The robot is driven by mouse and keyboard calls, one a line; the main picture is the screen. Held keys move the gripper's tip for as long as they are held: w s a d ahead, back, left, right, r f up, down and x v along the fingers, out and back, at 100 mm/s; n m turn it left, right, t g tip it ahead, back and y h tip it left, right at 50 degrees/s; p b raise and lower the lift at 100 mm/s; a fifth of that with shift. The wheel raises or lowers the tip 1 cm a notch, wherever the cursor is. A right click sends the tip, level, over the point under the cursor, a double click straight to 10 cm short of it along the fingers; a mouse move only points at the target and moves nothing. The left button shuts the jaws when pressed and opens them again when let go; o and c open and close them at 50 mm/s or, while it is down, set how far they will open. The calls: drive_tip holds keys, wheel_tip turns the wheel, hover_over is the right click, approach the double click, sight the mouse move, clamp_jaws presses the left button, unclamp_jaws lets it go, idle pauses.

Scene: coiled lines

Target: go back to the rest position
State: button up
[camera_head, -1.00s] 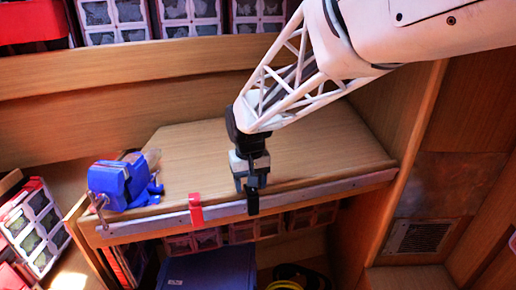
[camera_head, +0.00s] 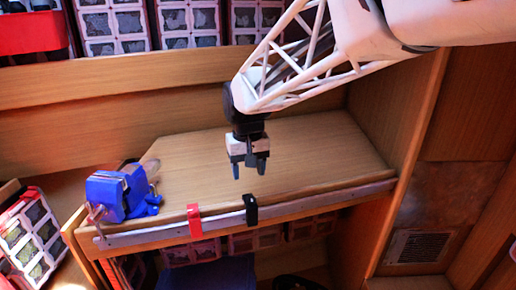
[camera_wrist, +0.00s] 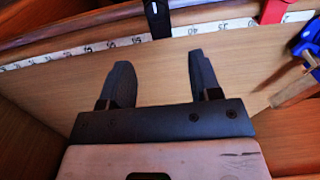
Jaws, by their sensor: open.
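My gripper (camera_head: 250,172) is open and empty above the wooden worktop (camera_head: 310,150). In the wrist view my gripper (camera_wrist: 156,78) shows its two dark fingers spread apart with only bare wood between them. A black band (camera_head: 251,209) sits on the pale rail (camera_head: 150,225) at the worktop's front edge, apart from my fingers. It also shows in the wrist view (camera_wrist: 157,18), beyond the fingertips. A red band (camera_head: 194,221) sits on the rail to its left.
A blue vise (camera_head: 118,192) stands at the worktop's left end. Boxes (camera_head: 190,22) line the back shelf, and another box (camera_head: 30,235) stands at far left. A wooden side wall (camera_head: 400,130) rises on the right. The middle of the worktop is clear.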

drive_tip(key=shift+d, duration=0.1)
idle(0.3)
drive_tip(key=s+d+f+m+t, duration=0.2)
drive_tip(key=s+d+m, duration=0.1)
drive_tip(key=s+d, duration=1.9)
drive_tip(key=shift+s+d+m+t, duration=0.3)
drive_tip(key=shift+s+d+m, duration=0.1)
drive_tip(key=shift+s, duration=1)
drive_tip(key=shift+r, duration=0.1)
drive_tip(key=shift+c, duration=0.5)
